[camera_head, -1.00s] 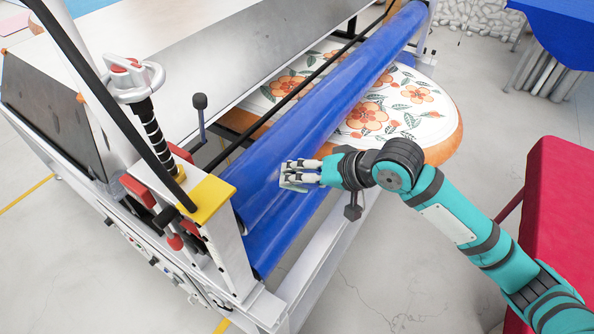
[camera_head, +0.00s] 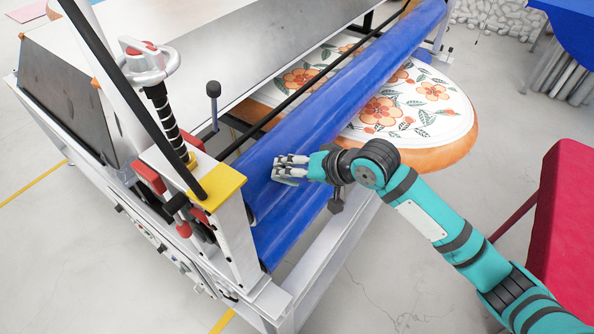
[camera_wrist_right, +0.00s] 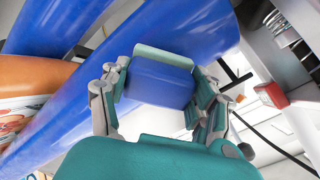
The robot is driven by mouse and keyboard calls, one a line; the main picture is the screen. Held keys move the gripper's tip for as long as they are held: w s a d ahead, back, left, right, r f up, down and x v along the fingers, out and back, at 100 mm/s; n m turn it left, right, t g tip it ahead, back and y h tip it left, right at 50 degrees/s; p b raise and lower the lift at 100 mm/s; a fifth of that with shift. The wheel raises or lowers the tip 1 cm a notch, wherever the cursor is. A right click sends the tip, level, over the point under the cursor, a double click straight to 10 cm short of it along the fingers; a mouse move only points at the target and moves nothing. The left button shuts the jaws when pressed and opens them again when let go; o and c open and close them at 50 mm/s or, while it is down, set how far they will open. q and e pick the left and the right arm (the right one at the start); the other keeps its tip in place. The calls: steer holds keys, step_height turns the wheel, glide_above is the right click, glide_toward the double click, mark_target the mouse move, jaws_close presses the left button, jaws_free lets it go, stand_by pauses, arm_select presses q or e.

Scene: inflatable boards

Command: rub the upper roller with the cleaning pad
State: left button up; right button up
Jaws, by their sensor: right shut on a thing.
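The upper roller (camera_head: 345,87) is a long blue cylinder running from the near left of the machine to the far right. It also fills the upper part of the right wrist view (camera_wrist_right: 190,28). My right gripper (camera_head: 283,168) is over the near part of the roller. In the wrist view its fingers (camera_wrist_right: 158,95) are shut on the cleaning pad (camera_wrist_right: 158,82), a blue block with a pale green edge. The pad's far edge lies against or very near the roller; I cannot tell if they touch. My left gripper is not in view.
A floral inflatable board (camera_head: 440,110) with an orange edge lies behind the roller. A yellow-capped machine post (camera_head: 215,185) stands close left of my gripper. A red-covered table (camera_head: 565,220) is at the right. Open floor lies in front.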

steer(key=shift+x, duration=1)
stand_by(0.3)
steer(key=shift+w+d+r, duration=0.1)
steer(key=shift+w+d, duration=0.55)
steer(key=shift+w, duration=0.15)
steer(key=shift+w+d, duration=0.6)
steer(key=shift+w, duration=0.2)
steer(key=shift+a+p, duration=0.15)
steer(key=shift+p, duration=0.3)
steer(key=shift+s+a+f, duration=0.1)
steer(key=shift+s+a, duration=0.5)
steer(key=shift+s, duration=0.25)
steer(key=shift+s+a+f, duration=0.15)
steer(key=shift+s+a, duration=0.45)
steer(key=shift+s, duration=0.25)
steer(key=shift+d, duration=0.1)
steer(key=shift+v, duration=1.1)
steer(key=v, duration=0.3)
steer(key=shift+d+r, duration=0.1)
steer(key=shift+r, duration=0.1)
steer(key=shift+s+r, duration=0.1)
